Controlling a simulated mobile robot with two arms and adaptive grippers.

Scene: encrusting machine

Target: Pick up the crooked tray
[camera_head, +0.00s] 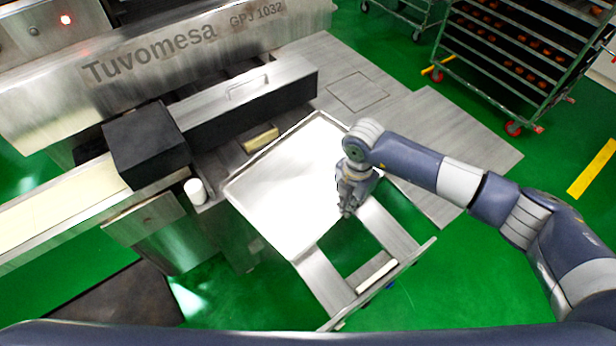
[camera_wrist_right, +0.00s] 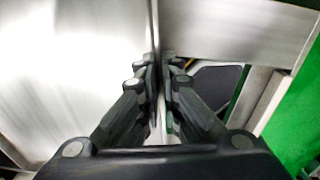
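The crooked tray (camera_head: 290,185) is a large, flat, pale metal tray with a thin raised rim. It lies turned at an angle across the machine's outfeed end and the two rails of a metal frame. My right gripper (camera_head: 347,212) is at the tray's right edge in the head view. In the right wrist view the tray (camera_wrist_right: 70,70) fills the left side, and its rim runs between the fingers of my right gripper (camera_wrist_right: 164,65). The fingers are close together on both sides of the rim. My left gripper is not in view.
The metal support frame (camera_head: 325,283) sticks out under the tray's lower right. The encrusting machine (camera_head: 160,60) stands behind and left, with a black box (camera_head: 146,145) and a white cup (camera_head: 195,191) near the tray. A wheeled rack (camera_head: 510,60) stands at upper right.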

